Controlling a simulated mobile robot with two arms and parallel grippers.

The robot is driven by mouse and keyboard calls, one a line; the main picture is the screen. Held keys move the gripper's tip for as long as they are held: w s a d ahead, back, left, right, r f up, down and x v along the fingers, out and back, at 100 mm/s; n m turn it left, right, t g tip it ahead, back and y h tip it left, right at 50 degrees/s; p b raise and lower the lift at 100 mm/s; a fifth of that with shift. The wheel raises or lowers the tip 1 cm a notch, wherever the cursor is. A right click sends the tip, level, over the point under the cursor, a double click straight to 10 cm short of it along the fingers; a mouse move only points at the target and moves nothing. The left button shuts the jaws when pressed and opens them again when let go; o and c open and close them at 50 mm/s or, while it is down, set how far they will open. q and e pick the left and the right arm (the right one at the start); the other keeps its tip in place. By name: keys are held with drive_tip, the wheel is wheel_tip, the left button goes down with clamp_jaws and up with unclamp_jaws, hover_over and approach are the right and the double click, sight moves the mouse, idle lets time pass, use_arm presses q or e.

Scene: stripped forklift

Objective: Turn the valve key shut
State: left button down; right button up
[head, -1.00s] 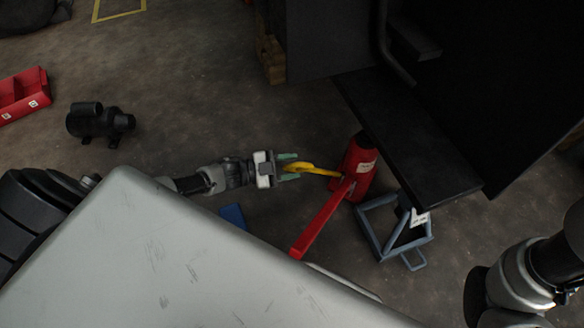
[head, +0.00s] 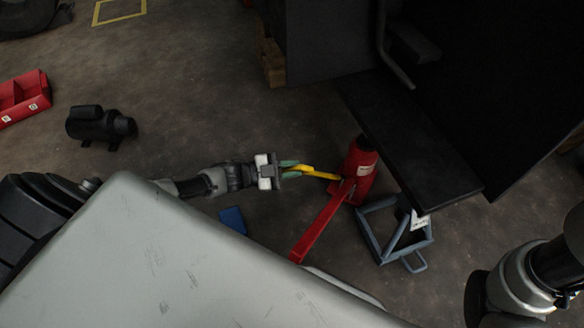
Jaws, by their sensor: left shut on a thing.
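A yellow valve key (head: 322,174) sticks out to the left from a red bottle jack (head: 358,172) on the floor. My left gripper (head: 290,169), with green fingertips, is shut on the left end of the yellow key. The key's loop is now mostly hidden between the fingers. A long red handle (head: 322,224) slants down and left from the jack. My right arm shows at the lower right, but its gripper is out of view.
The black forklift body (head: 410,135) overhangs the jack at the upper right. A blue-grey metal frame stand (head: 398,232) sits right of the jack. A blue flat piece (head: 233,219) lies below my left wrist. A black motor (head: 100,125) and red bin (head: 22,98) stand at left.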

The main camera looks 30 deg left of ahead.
use_arm(q)
drive_tip(key=shift+m+g, duration=0.4)
drive_tip(key=shift+m, duration=0.1)
drive_tip(key=m+g+h, duration=0.1)
drive_tip(key=m+g, duration=0.1)
drive_tip(key=m, duration=0.1)
drive_tip(key=shift+m+b, duration=0.3)
drive_tip(key=shift+b, duration=0.1)
drive_tip(key=m+g, duration=0.2)
drive_tip(key=m, duration=0.1)
drive_tip(key=shift+a+g, duration=0.1)
drive_tip(key=shift+g, duration=0.2)
drive_tip(key=m+g, duration=0.2)
drive_tip(key=m, duration=0.1)
drive_tip(key=shift+m, duration=0.3)
drive_tip(key=shift+m+g+y, duration=0.8)
drive_tip(key=shift+m+g, duration=0.5)
drive_tip(key=shift+m, duration=0.6)
drive_tip(key=c, duration=1.1)
unclamp_jaws()
